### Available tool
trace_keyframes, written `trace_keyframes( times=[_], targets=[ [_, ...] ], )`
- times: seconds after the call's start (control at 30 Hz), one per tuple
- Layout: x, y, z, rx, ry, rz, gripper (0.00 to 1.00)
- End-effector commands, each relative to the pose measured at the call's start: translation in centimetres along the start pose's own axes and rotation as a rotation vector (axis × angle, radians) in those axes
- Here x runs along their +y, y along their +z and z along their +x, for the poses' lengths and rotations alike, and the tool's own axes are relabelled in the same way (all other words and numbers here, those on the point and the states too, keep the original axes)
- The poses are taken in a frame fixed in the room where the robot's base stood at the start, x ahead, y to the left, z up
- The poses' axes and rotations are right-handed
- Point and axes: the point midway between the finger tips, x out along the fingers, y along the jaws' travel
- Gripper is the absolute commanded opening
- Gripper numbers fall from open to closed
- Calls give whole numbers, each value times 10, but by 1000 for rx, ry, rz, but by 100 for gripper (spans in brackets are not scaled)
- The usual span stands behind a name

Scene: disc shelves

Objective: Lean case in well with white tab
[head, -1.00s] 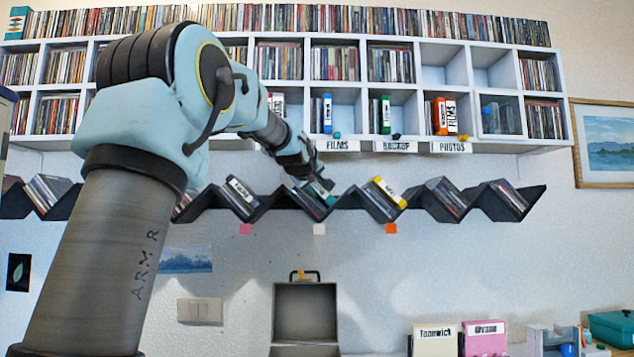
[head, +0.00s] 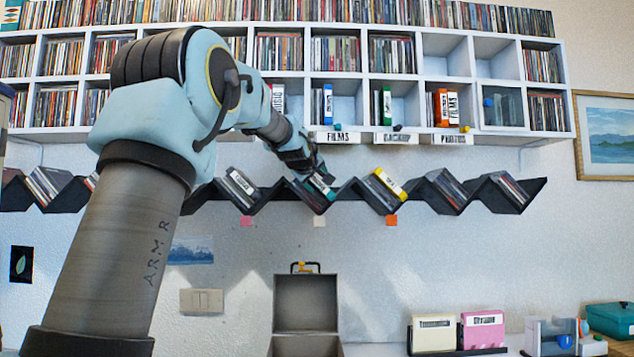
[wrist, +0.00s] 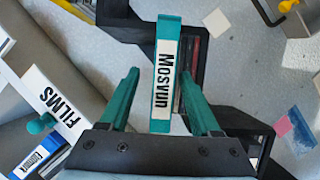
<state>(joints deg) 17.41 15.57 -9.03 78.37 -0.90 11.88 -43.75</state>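The teal case (wrist: 166,72) carries a white label reading "Mosvun" in the wrist view. In the head view the teal case (head: 322,186) sits tilted in the zigzag shelf's well above the white tab (head: 319,221). The white tab also shows on the wall in the wrist view (wrist: 222,22). My gripper (wrist: 162,76) has its teal fingers on either side of the case, with a visible gap at the left finger. In the head view my gripper (head: 316,174) is at the case's top. The case's lower part is hidden; other cases stand beside it.
The black zigzag shelf (head: 345,193) has neighbouring wells with a white-labelled case (head: 240,184) and a yellow case (head: 385,187). The white cube shelf (head: 447,65) is just above, with the FILMS label (wrist: 55,101) close to my gripper. An open grey box (head: 305,303) stands below.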

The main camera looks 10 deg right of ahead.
Motion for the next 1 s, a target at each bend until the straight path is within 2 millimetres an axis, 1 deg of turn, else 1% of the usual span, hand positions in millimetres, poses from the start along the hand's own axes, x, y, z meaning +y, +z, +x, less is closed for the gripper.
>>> trace_keyframes(
  times=[0.23, 0.37, 0.47, 0.7, 0.8, 0.9, 1.0],
  targets=[
    [-1, 1, 0, -1, -1, 0, 65],
    [-1, 1, -10, 1, 0, 0, 65],
    [-2, 2, -25, 1, 0, 0, 65],
    [-2, 2, -74, 3, 1, 1, 65],
    [-2, 1, -89, 2, 1, 0, 65],
    [-1, 1, -100, 1, 0, 0, 65],
    [-1, 1, -106, 0, -1, 0, 65]
  ],
)
